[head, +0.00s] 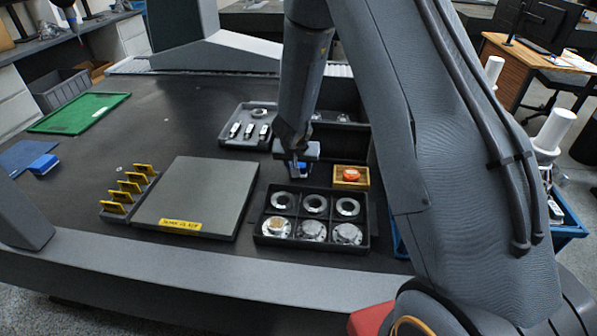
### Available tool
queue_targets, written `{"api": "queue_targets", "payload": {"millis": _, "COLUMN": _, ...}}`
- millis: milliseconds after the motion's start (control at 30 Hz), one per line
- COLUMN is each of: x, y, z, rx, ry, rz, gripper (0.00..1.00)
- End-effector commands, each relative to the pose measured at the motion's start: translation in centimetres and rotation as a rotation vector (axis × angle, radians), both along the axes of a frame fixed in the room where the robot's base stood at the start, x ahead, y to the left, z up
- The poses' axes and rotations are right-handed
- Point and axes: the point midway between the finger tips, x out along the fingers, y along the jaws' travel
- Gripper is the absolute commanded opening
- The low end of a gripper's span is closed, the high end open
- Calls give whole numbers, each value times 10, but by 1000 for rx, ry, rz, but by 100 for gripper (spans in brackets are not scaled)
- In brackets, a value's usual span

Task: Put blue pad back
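A small blue block (297,168) shows at the fingertips of my gripper (296,163), low over the dark table behind the part tray. I cannot tell whether the fingers are closed on it or just around it, nor whether it touches the table. At the far left, another blue block (44,164) lies at the right edge of a flat, darker blue mat (19,156). The frame does not settle which of these is the blue pad. My arm hides part of the area behind and right of the gripper.
A black six-pocket tray (257,238) holds round metal parts. Near it are a small yellow box (343,185) with an orange item, a grey plate (201,194), a rack of yellow tabs (130,190) and another tray (224,141).

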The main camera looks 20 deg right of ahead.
Motion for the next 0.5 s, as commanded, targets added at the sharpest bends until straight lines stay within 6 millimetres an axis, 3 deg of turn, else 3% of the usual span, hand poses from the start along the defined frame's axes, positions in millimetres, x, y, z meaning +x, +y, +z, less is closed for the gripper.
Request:
{"api": "queue_targets", "payload": {"millis": 100, "x": 0, "y": 0, "z": -9, "rx": 1, "ry": 0, "rz": 0, "gripper": 22}}
{"api": "queue_targets", "payload": {"millis": 467, "x": 0, "y": 0, "z": -12, "rx": 1, "ry": 0, "rz": 0, "gripper": 22}}
{"api": "queue_targets", "payload": {"millis": 500, "x": 0, "y": 0, "z": -12, "rx": 1, "ry": 0, "rz": 0, "gripper": 42}}
